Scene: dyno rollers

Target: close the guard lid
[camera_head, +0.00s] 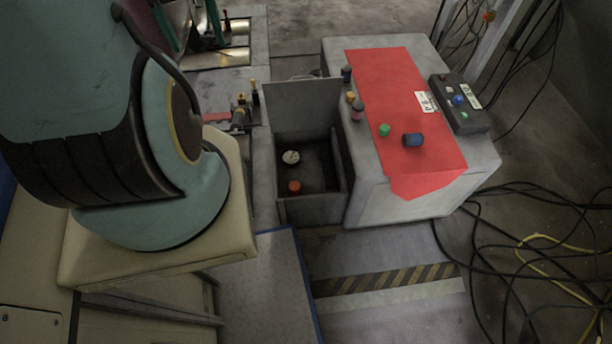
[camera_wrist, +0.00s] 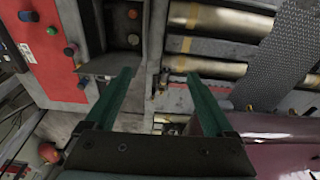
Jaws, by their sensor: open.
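The guard lid (camera_head: 302,105) is a flat grey panel standing raised at the far edge of an open grey box (camera_head: 312,211) in the head view. Inside the box are a pale round knob (camera_head: 290,157) and an orange-red one (camera_head: 294,187). In the wrist view, a grey panel (camera_wrist: 110,63) that looks like the lid, seen nearly edge-on, lies near the left fingertip. I cannot tell whether they touch. My gripper (camera_wrist: 160,74) has two dark green fingers spread wide with nothing between them.
A grey cabinet (camera_head: 372,205) with a red top panel (camera_head: 400,80) and several knobs stands right of the box. Golden rollers (camera_head: 215,59) lie at the upper left; they also show in the wrist view (camera_wrist: 226,18). Black and yellow cables (camera_head: 540,240) cover the floor at right.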

